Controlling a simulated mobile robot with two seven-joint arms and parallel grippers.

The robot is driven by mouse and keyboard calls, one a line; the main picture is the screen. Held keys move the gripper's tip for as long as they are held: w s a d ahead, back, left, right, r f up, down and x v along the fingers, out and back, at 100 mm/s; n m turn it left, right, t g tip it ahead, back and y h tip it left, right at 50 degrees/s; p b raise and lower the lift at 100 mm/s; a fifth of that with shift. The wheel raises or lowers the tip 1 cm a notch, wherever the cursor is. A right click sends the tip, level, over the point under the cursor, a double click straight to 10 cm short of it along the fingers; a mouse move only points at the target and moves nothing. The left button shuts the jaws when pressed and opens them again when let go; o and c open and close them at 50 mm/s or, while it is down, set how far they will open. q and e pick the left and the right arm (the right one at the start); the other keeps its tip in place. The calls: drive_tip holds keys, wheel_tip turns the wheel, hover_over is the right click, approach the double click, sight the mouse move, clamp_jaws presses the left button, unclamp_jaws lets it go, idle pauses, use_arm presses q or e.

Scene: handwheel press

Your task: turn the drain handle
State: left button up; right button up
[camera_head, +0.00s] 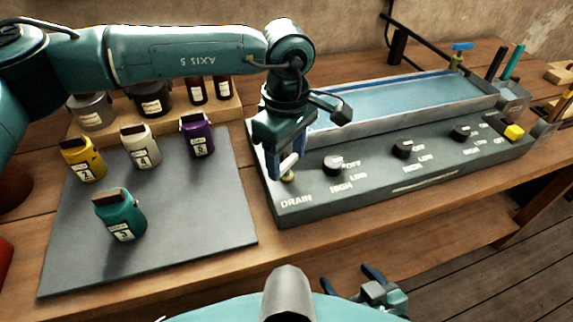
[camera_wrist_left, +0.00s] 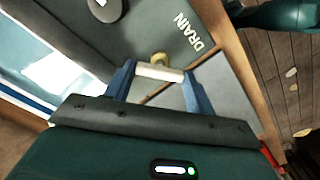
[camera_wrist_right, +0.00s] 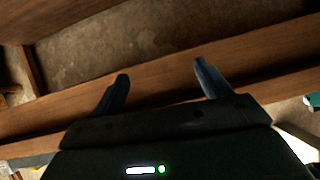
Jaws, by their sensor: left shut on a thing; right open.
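The drain handle (camera_head: 288,177) is at the left end of the dark control panel, above the DRAIN label. It has a brass base and a pale bar. In the left wrist view the pale bar of the drain handle (camera_wrist_left: 160,72) lies across between both fingers of my left gripper (camera_wrist_left: 158,75). In the head view my left gripper (camera_head: 284,163) points down over the handle and is shut on it, hiding part of it. My right gripper (camera_head: 350,280) is open and empty, low in front of the table edge. Its fingers also show apart in the right wrist view (camera_wrist_right: 161,75).
The panel (camera_head: 380,185) carries several black knobs and a yellow button (camera_head: 513,132). A water-filled tray (camera_head: 400,100) lies behind it, with a blue-handled tap (camera_head: 461,50). Labelled bottles, including a teal one (camera_head: 119,216), stand on a grey mat (camera_head: 190,245) at left.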

use_arm(q)
drive_tip(key=n+b, duration=0.2)
drive_tip(key=shift+f+n, duration=0.25)
drive_tip(key=shift+n, duration=0.15)
drive_tip(key=n+b, duration=0.2)
drive_tip(key=shift+n, duration=0.4)
drive_tip(key=n+b, duration=0.2)
drive_tip(key=n, duration=0.1)
drive_tip(key=shift+r, duration=0.15)
drive_tip(key=shift+n+b, duration=0.55)
drive_tip(key=shift+n, duration=0.15)
drive_tip(key=shift+r+n, duration=0.1)
drive_tip(key=shift+n, duration=0.5)
use_arm(e)
drive_tip(key=shift+s+d+f+m+t, duration=0.2)
drive_tip(key=shift+d+f+m+t, duration=0.3)
drive_tip(key=shift+d+f+t, duration=0.4)
drive_tip(key=shift+a+r, duration=0.15)
use_arm(q)
drive_tip(key=o, duration=1)
use_arm(e)
drive_tip(key=shift+s, duration=0.1)
